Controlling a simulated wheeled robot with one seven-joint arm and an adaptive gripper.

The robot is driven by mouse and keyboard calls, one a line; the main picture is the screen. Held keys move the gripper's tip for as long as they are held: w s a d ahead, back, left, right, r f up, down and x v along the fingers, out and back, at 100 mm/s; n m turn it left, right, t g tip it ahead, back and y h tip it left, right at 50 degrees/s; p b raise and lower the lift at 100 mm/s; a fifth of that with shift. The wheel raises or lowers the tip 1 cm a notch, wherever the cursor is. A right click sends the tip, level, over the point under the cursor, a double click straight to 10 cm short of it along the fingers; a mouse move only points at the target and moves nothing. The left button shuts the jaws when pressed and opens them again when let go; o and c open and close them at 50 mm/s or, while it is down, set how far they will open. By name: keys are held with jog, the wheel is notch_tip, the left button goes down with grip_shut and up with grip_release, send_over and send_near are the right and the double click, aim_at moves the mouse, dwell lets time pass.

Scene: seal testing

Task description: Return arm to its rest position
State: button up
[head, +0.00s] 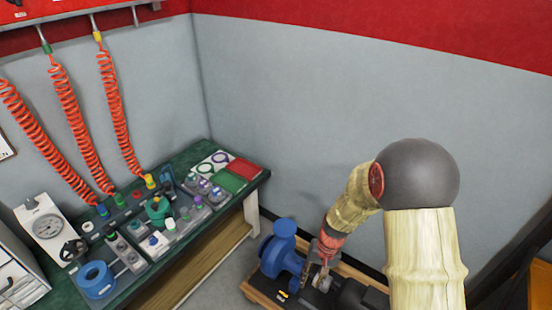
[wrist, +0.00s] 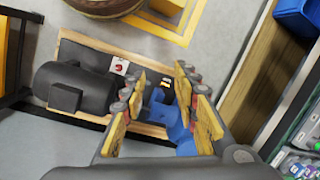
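My arm (head: 425,250) reaches in from the right in the head view, with a dark round joint at its bend. My gripper (head: 322,272) points down at its end, in front of the blue pump and dark motor in that picture. In the wrist view my gripper (wrist: 162,82) has its two yellow-padded fingers apart, with nothing held between them. The blue pump (wrist: 180,125) and dark motor (wrist: 75,88) lie beyond the fingers, partly hidden by them. I cannot tell the exact gap to the pump.
The pump (head: 283,255) and motor (head: 360,296) stand on a wooden base (head: 258,294) on the floor. A green-topped workbench (head: 258,180) with valves, fittings and a blue ring (head: 96,278) is at left. Orange coiled hoses (head: 118,110) hang above it. A grey wall stands behind.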

jog(key=s+d+r+t, duration=0.2)
jog(key=s+r, duration=0.4)
jog(key=r, duration=0.6)
jog(key=s+d+r+n+t+h, duration=0.1)
jog(key=s+r, duration=0.5)
jog(key=r, duration=0.6)
jog(key=s+d+r+n+t+h, duration=0.1)
jog(key=s+d+r+t, duration=0.3)
jog(key=r, duration=0.8)
jog(key=shift+s, duration=1.05)
jog(key=shift+s, duration=0.1)
